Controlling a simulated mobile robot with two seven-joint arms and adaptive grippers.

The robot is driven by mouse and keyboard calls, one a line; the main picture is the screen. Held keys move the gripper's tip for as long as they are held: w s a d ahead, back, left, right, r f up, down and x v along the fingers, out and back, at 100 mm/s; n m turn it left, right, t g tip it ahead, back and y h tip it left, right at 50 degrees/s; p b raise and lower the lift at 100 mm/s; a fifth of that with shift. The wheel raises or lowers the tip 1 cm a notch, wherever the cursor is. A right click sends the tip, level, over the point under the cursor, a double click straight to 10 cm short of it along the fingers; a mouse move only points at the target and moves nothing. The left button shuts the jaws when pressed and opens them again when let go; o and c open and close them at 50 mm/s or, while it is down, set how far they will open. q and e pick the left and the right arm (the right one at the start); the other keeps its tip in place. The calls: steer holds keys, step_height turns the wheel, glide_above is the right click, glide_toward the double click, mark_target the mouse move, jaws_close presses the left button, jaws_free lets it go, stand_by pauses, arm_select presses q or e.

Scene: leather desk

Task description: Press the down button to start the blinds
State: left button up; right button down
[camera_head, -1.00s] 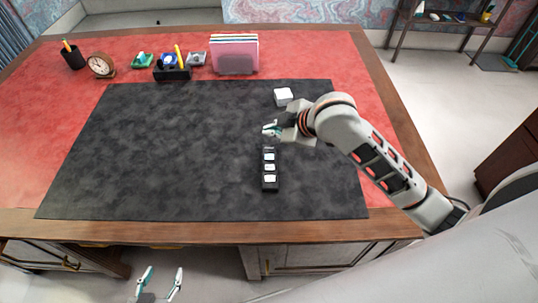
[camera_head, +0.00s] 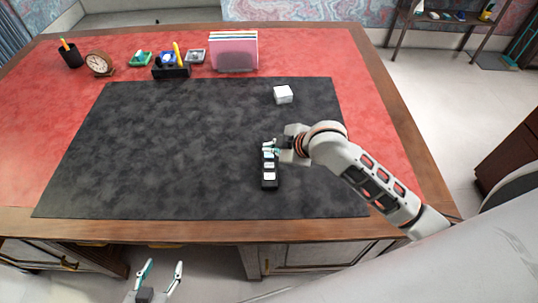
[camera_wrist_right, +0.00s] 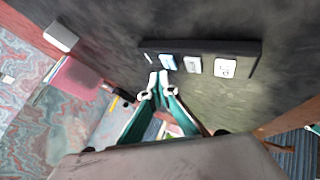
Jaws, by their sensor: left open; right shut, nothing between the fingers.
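A black remote (camera_head: 270,184) with three white buttons in a row lies on the dark desk mat, and it also shows in the right wrist view (camera_wrist_right: 210,48). The marks on its buttons are too small to read surely. My right gripper (camera_head: 270,147) is shut and empty at the far end of the remote. In the right wrist view its fingertips (camera_wrist_right: 159,77) are close to the leftmost button (camera_wrist_right: 167,62); I cannot tell whether they touch it. My left gripper (camera_head: 163,267) is open and empty, in front of the desk's near edge.
A white block (camera_head: 283,95) sits on the dark mat (camera_head: 170,150) beyond the remote. A pink file holder (camera_head: 234,52), a pen tray (camera_head: 171,71), a clock (camera_head: 99,63) and a pencil cup (camera_head: 70,55) stand along the back. The mat left of the remote is clear.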

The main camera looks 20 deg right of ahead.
steer(key=shift+f, duration=0.15)
stand_by(1.4)
steer(key=shift+f+p, duration=0.25)
steer(key=shift+p, duration=0.1)
